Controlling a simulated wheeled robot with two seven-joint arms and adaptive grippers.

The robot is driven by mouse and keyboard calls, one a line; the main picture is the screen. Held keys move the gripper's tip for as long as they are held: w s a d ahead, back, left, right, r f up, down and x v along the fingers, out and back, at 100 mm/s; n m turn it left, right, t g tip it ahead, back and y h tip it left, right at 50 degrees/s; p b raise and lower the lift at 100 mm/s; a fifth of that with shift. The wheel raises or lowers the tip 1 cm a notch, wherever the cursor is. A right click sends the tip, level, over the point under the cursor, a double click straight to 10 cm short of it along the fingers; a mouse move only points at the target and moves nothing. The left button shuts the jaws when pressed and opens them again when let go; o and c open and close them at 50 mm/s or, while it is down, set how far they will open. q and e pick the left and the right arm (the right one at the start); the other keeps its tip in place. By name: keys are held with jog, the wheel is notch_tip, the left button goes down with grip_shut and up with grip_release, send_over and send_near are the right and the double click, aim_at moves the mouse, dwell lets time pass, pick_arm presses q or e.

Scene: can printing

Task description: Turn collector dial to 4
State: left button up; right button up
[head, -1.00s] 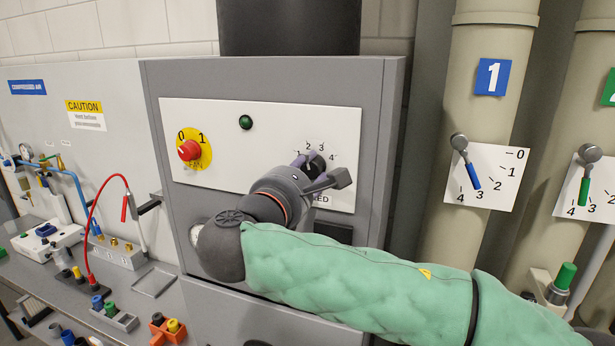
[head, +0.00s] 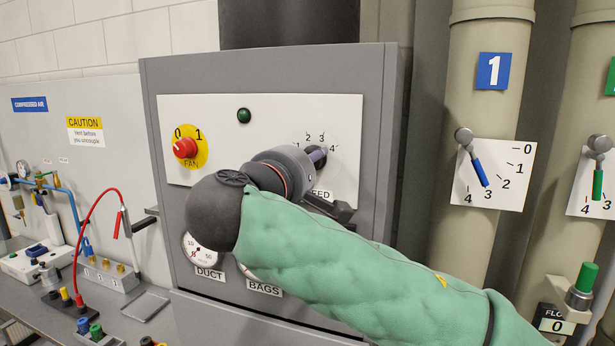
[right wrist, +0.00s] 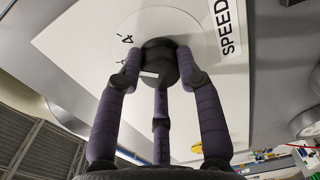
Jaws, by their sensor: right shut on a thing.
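The collector dial (right wrist: 158,60) is a round black knob on the white panel beside the word SPEED, in the right wrist view. A white mark shows on its lower left side; I cannot tell which number it points to. A 4 with a tick is printed to the knob's upper left. My right gripper (right wrist: 160,70) has its dark fingers closed around the knob. In the head view my right gripper (head: 318,156) covers most of the dial, with 1, 2, 3 and 4 visible above it. My left gripper is not in view.
The white panel (head: 235,120) also has a red FAN knob (head: 185,148) on yellow and a dark green lamp (head: 244,115). DUCT (head: 203,252) and BAGS gauges sit below. Pipes with numbered levers (head: 479,168) stand at right. A bench with hoses is at left.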

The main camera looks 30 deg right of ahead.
jog(key=shift+f+m+b, duration=0.15)
jog(key=shift+m+b, duration=1.2)
jog(key=shift+m, duration=0.55)
jog(key=o, duration=1.1)
jog(key=shift+o, duration=0.2)
jog(key=v, duration=1.2)
